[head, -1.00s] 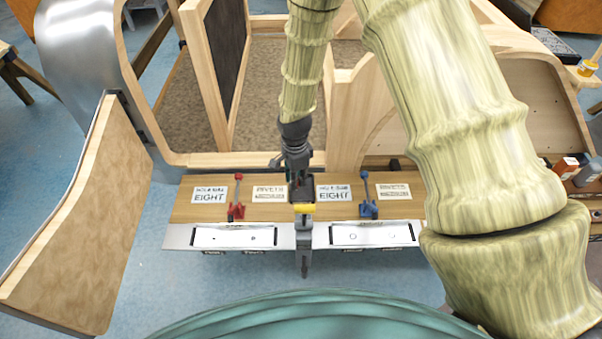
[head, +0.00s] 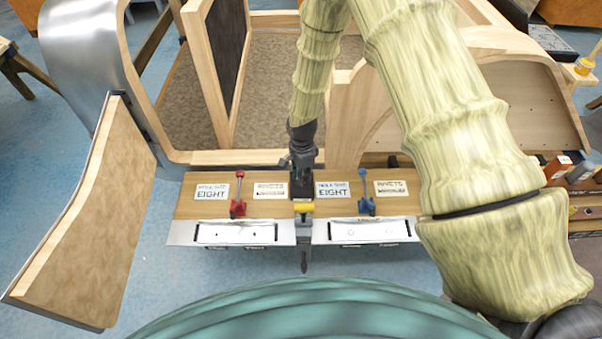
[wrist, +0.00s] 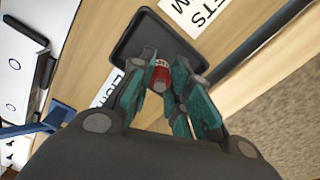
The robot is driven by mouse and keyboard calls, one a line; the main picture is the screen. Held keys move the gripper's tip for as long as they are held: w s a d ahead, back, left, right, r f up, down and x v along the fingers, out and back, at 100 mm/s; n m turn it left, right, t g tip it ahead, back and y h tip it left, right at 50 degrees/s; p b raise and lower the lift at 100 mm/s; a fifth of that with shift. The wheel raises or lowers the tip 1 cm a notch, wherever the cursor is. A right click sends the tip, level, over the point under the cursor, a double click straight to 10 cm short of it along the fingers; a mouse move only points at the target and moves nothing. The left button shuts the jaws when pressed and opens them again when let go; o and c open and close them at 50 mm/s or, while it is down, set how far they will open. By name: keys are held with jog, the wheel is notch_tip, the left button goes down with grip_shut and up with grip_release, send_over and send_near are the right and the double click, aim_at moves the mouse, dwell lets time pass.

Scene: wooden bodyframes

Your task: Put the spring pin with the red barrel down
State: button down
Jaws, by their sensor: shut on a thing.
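The spring pin with the red barrel (wrist: 160,76) shows in the wrist view between the fingertips of my gripper (wrist: 166,84). The gripper is shut on it, with a teal finger on either side. Behind the pin lies a dark, square, rimmed tray (wrist: 143,36); I cannot tell whether the pin touches it. In the head view my gripper (head: 302,172) points down at the dark tray (head: 303,191) in the middle of the wooden board. The pin cannot be made out there.
The wooden board (head: 212,210) carries printed labels, a red toggle clamp (head: 238,207) on the left and a blue toggle clamp (head: 366,206) on the right. A yellow-and-grey clamp (head: 304,207) stands at the front middle. The wooden bodyframe (head: 215,158) rises just behind.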

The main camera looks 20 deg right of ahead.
jog(key=shift+f, duration=0.15)
jog(key=c, duration=1.3)
grip_release()
jog(key=shift+c, duration=0.2)
notch_tip(320, 180, up, 12)
jog(key=b, duration=0.4)
jog(key=shift+r, duration=0.2)
